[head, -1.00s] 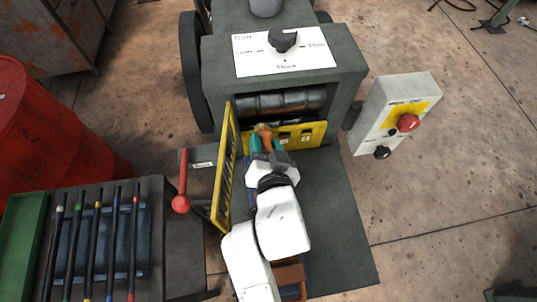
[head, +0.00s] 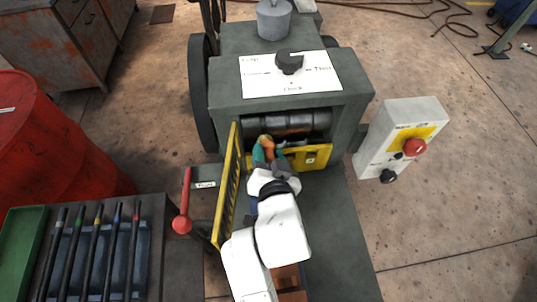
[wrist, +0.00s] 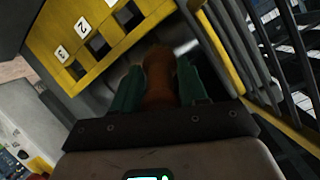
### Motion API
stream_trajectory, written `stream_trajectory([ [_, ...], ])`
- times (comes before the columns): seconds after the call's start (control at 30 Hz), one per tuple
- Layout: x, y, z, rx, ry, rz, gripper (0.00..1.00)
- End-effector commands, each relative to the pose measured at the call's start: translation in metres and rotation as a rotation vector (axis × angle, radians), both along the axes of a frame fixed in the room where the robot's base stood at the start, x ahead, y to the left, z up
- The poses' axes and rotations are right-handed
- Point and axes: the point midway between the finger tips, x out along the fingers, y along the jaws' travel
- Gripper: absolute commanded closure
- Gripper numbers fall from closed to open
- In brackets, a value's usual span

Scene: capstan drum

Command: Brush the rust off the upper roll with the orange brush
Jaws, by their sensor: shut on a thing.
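The upper roll (head: 285,124) is a dark cylinder with lighter bands, lying across the opening of the grey machine. My gripper (head: 264,153) has teal fingers shut on the orange brush (head: 267,142). It holds the brush at the opening, in front of the left part of the roll. The wrist view shows the brush's orange handle (wrist: 158,78) between the green-teal fingers. The brush's bristle end is hidden, so I cannot tell whether it touches the roll. Any rust on the roll is too small to make out.
A yellow guard (head: 228,180) stands open left of my gripper. A yellow numbered plate (head: 316,157) crosses below the roll. A red-knobbed lever (head: 183,222) is at left. A control box with a red button (head: 414,147) stands at right. A rod rack (head: 85,262) is at lower left.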

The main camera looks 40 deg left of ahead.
Motion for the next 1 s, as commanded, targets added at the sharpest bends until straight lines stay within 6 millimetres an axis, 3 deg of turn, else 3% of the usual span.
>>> stream_trajectory([
  [1.0,0.013,0.008,0.001,0.001,0.000,-0.002,0.88],
])
